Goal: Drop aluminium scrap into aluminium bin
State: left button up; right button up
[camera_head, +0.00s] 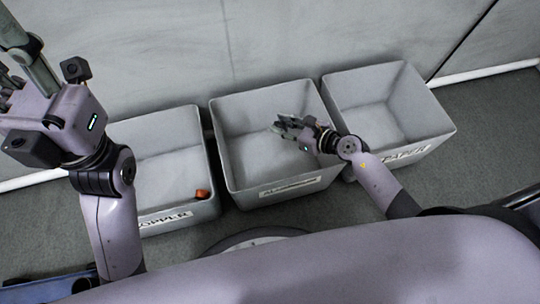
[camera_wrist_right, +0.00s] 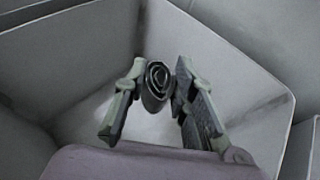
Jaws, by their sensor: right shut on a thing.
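The aluminium bin (camera_head: 240,180) is the middle of three grey open bins, its front label partly readable. My right gripper (camera_head: 285,124) is over this bin's opening in the head view. In the right wrist view my right gripper (camera_wrist_right: 158,72) is shut on the aluminium scrap (camera_wrist_right: 156,84), a small dark grey roll with a spiral end. Bin walls surround it there. The scrap is hard to make out in the head view. My left gripper (camera_head: 22,68) is at the upper left, partly cut off by the frame edge; its finger opening is unclear.
The left bin (camera_head: 212,165), labelled copper, holds a small orange-brown piece (camera_head: 202,194). The right bin (camera_head: 440,120), labelled paper, looks empty. A grey wall (camera_head: 160,45) stands behind the bins. Narrow gaps of dark floor separate them.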

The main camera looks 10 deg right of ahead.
jog(key=o, duration=0.9)
jog(key=shift+s+d, duration=0.1)
jog(key=v, duration=1.1)
jog(key=shift+s+d+r, duration=0.2)
jog(key=shift+s+d, duration=0.05)
